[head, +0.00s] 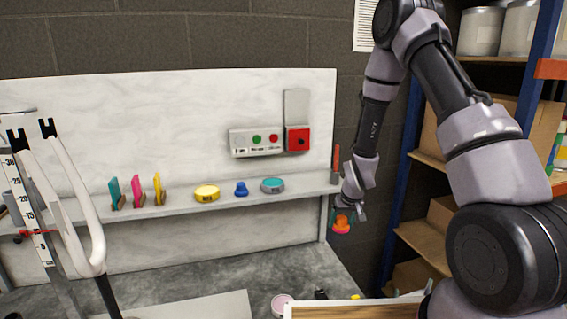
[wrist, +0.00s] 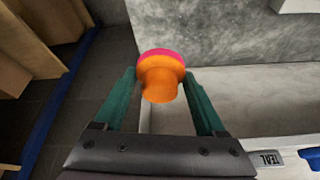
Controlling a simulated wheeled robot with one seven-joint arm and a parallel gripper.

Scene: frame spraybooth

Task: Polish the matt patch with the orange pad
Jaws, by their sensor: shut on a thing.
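The orange pad (head: 342,226) is a small orange knob with a pink face. It also shows large in the wrist view (wrist: 161,82). My gripper (head: 345,213) is shut on it, with a green finger on either side in the wrist view (wrist: 159,76). It holds the pad in the air beside the right end of the shelf, clear of any surface I can see. A flat pale panel (head: 190,307) lies at the bottom of the head view, partly cut off. I cannot make out a matt patch on it.
The shelf (head: 225,197) carries teal, pink and yellow upright tools, a yellow puck (head: 207,193), a blue knob (head: 241,189) and a teal puck (head: 272,185). A wooden-edged item (head: 350,311) and a pink disc (head: 282,304) are at the front. A storage rack (head: 425,235) stands right.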

